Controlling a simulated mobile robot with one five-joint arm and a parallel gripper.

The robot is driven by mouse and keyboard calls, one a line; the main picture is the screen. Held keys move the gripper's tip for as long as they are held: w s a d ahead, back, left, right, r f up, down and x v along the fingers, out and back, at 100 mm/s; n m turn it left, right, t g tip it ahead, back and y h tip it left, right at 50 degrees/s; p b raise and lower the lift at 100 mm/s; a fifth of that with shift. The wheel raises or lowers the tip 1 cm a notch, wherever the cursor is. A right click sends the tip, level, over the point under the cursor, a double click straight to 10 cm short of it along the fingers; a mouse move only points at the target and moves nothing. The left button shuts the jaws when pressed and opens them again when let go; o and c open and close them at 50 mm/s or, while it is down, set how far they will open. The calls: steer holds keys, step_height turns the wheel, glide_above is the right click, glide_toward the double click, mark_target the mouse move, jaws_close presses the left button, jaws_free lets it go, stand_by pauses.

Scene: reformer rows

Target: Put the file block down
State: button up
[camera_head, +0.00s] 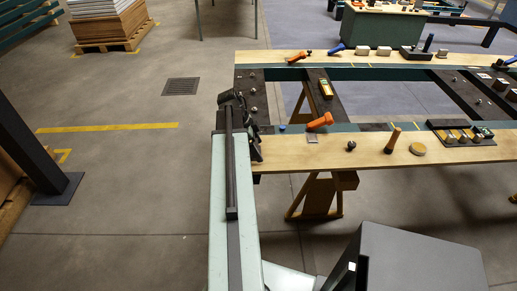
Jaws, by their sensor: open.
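My gripper (246,122) is the dark assembly at the end of my pale arm, at the left end of the wooden bench frame. Its jaws are open, and I see nothing held between them. I cannot pick out the file block with certainty. A small grey block (312,139) lies on the near plank (375,158), below an orange-handled tool (320,121). A yellow-orange block-like item (326,89) lies on a dark crosspiece (316,100), right of my gripper and apart from it.
A dark knob (351,146), an upright brown-handled tool (392,141), a round tan disc (418,149) and a dark tray (455,125) stand along the near plank. Several tools and blocks line the far plank (262,58). Floor is clear at left, beside a dark post (30,150).

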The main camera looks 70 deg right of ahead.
steer(key=p+v, duration=0.9)
steer(key=v, duration=0.2)
steer(key=shift+r+p, duration=0.2)
steer(key=shift+p, duration=0.1)
steer(key=shift+w, duration=0.1)
steer(key=w+a+f+n+t, duration=0.25)
steer(key=w+a+n, duration=1.45)
steer(key=w+a, duration=0.95)
steer(key=w+a+n+t+y, duration=0.1)
steer(key=a+n, duration=0.6)
steer(key=a, duration=0.8)
steer(key=w+a+n, duration=0.4)
steer(key=a+n, duration=0.3)
steer(key=a, duration=0.8)
steer(key=shift+a+r+n+t+y, duration=0.15)
steer(key=shift+r+n+t+y, duration=0.15)
steer(key=shift+n+t+y, duration=0.1)
